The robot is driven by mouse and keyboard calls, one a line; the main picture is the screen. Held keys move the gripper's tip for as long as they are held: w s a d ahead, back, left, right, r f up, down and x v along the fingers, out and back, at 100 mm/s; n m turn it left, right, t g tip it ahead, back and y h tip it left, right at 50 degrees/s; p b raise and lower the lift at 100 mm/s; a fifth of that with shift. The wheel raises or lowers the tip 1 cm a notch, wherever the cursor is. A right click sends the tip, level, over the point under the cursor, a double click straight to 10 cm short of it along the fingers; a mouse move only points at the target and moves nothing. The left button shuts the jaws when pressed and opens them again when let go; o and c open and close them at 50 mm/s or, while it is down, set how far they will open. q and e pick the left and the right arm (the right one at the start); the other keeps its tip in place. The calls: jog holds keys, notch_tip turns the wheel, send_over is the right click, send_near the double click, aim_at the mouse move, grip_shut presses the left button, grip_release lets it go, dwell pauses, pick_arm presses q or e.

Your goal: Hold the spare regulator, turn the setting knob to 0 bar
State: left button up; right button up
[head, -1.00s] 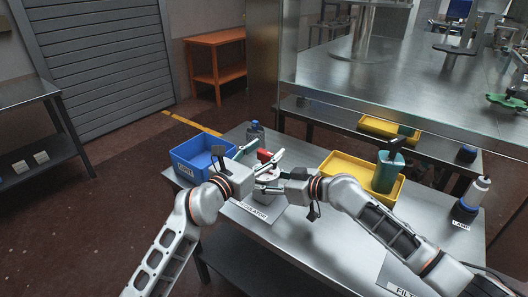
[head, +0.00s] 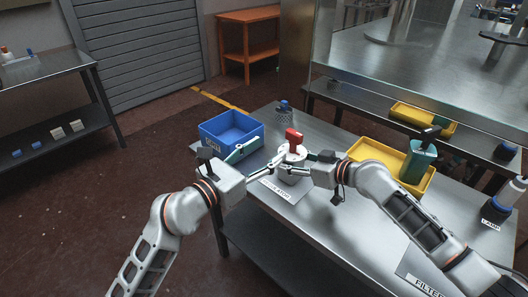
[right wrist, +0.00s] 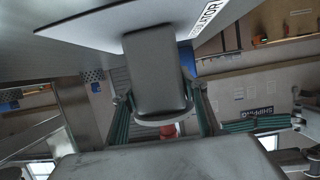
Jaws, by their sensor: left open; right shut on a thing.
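The spare regulator (head: 291,158) has a pale round body with a red setting knob (head: 292,135) on top. It is over the table by the label plate (head: 282,189). My right gripper (head: 303,164) is shut on the regulator from the right. In the right wrist view its grey body (right wrist: 155,65) sits between the green-sided fingers, with a red part (right wrist: 168,131) below. My left gripper (head: 254,159) is open and empty, left of the regulator, with its fingers spread. One fingertip is close to the regulator; I cannot tell whether they touch. The knob's scale is too small to read.
A blue bin (head: 232,131) stands behind my left gripper.

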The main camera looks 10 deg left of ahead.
jog(key=o, duration=1.4)
